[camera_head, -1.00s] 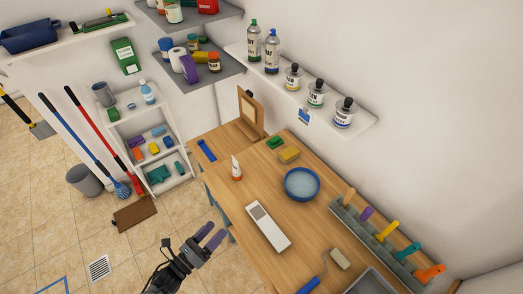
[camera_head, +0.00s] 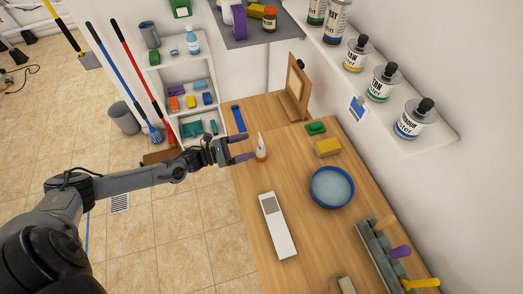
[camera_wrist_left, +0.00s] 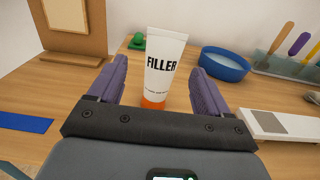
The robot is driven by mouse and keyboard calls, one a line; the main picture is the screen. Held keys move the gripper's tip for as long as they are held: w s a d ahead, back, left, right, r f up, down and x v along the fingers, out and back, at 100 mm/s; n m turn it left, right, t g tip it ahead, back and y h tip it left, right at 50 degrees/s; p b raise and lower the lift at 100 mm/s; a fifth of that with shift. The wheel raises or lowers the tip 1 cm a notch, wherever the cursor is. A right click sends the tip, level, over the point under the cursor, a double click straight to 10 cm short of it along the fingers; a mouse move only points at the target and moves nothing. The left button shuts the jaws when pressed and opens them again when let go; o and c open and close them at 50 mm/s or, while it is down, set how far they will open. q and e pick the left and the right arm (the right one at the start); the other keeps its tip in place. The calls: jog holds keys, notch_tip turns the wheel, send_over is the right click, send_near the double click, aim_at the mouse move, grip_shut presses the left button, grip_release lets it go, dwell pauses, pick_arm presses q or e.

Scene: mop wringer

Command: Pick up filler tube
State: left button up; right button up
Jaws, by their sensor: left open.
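The filler tube (camera_head: 261,147) is white with an orange cap and stands upright, cap down, on the wooden table (camera_head: 248,180). In the left wrist view the tube (camera_wrist_left: 162,65) shows the word FILLER and stands between my purple fingers, with a gap to each side. My left gripper (camera_head: 246,147) is open, and its fingers reach in from the left around the tube's near side. It also shows in the left wrist view (camera_wrist_left: 158,85). The lower part of the cap is hidden behind the gripper there. My right gripper is out of view.
A blue bowl (camera_head: 332,188), a yellow block (camera_head: 327,147), a green piece (camera_head: 316,128) and a white boxy device (camera_head: 277,226) lie on the table. A wooden frame (camera_head: 295,88) stands behind. A blue flat strip (camera_head: 238,118) lies near the tube.

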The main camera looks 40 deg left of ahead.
aim_at(259, 143)
pick_arm(q)
jog(key=shift+w+d, duration=0.35)
jog(key=shift+w, duration=0.1)
jog(key=shift+w+d+r+p, duration=0.15)
jog(key=shift+w+d+p, duration=0.2)
jog(key=shift+w, duration=0.15)
jog(key=x, duration=0.4)
jog(key=shift+d+p, duration=0.1)
jog(key=shift+p, duration=0.3)
jog(key=shift+s, duration=0.1)
grip_shut()
jog(key=shift+r, duration=0.1)
